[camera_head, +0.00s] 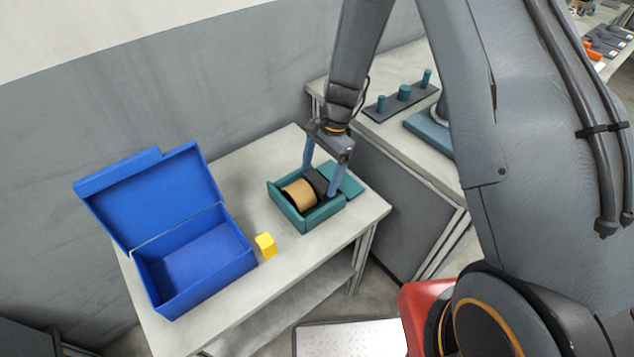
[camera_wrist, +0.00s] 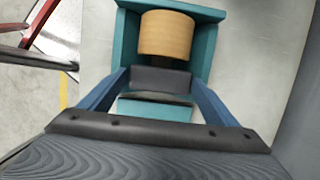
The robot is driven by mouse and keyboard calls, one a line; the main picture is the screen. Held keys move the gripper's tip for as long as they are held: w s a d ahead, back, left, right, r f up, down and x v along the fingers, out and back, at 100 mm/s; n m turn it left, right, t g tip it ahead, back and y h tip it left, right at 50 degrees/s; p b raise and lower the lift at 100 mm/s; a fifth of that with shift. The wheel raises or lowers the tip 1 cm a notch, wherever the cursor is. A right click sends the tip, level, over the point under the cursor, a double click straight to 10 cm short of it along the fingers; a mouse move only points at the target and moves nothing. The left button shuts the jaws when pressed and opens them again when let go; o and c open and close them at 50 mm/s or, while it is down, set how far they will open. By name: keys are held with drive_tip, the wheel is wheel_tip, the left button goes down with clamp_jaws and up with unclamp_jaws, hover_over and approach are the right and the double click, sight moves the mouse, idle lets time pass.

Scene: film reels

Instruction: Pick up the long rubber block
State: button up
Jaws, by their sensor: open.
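A dark block (camera_head: 317,181), which looks like the long rubber block, sits in a teal open-topped box (camera_head: 307,226) on the pale table, beside a tan roll (camera_head: 299,194). In the wrist view the dark block (camera_wrist: 160,78) lies just below the tan roll (camera_wrist: 166,34). My gripper (camera_head: 320,183) is open over the box, its blue fingers pointing down on either side of the dark block. The wrist view shows the fingers (camera_wrist: 160,82) apart, one left and one right of the block. I cannot tell whether they touch it.
An open blue box (camera_head: 195,262) with its lid raised stands at the left of the table. A small yellow block (camera_head: 266,245) is between the boxes. A second table behind holds a dark strip with teal pegs (camera_head: 404,92). The table's front edge is clear.

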drive_tip(key=shift+a+f, duration=0.1)
drive_tip(key=shift+f, duration=0.2)
drive_tip(key=shift+c, duration=0.2)
drive_tip(key=c, duration=0.7)
drive_tip(key=shift+c, duration=0.2)
drive_tip(key=shift+r, duration=0.15)
